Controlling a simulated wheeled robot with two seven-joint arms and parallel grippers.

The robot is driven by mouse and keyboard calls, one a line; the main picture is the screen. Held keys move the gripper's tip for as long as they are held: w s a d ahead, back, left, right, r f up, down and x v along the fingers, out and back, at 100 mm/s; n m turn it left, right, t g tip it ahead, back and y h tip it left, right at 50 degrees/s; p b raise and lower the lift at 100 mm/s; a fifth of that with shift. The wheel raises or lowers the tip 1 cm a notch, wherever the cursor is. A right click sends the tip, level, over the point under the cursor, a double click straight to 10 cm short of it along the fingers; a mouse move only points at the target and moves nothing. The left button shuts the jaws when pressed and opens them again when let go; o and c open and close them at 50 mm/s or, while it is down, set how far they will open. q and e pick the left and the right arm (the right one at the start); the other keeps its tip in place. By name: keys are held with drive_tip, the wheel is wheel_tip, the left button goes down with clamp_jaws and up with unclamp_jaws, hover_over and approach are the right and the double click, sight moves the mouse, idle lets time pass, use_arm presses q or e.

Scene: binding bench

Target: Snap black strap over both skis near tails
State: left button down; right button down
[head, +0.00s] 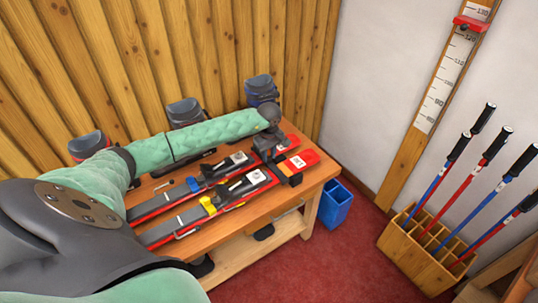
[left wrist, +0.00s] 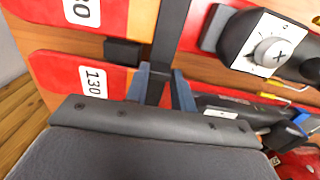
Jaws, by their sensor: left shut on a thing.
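Two red skis lie side by side on the bench, the far one (head: 292,142) and the near one (head: 303,160). Their red ends bear white number labels, and the label reading 130 (left wrist: 93,81) shows in the left wrist view. My left gripper (head: 284,170) is over the skis near these right-hand ends. It is shut on the black strap (left wrist: 171,38), which runs between its blue-grey fingers (left wrist: 162,90) and across the skis. I cannot tell whether the strap is fastened; its near end is hidden by the gripper. My right gripper is out of view.
Bindings (head: 245,184) with grey and black parts sit on the skis. Boots (head: 184,112) stand along the bench's back. A blue bin (head: 336,204) stands on the floor beside the wooden bench (head: 225,237). A wooden rack (head: 415,255) holds several poles at the right.

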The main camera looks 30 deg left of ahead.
sight(269, 157)
use_arm(q)
drive_tip(key=c, duration=0.6)
unclamp_jaws()
drive_tip(key=shift+r, duration=0.1)
drive_tip(key=shift+r+p, duration=0.8)
drive_tip(key=shift+r, duration=4.15)
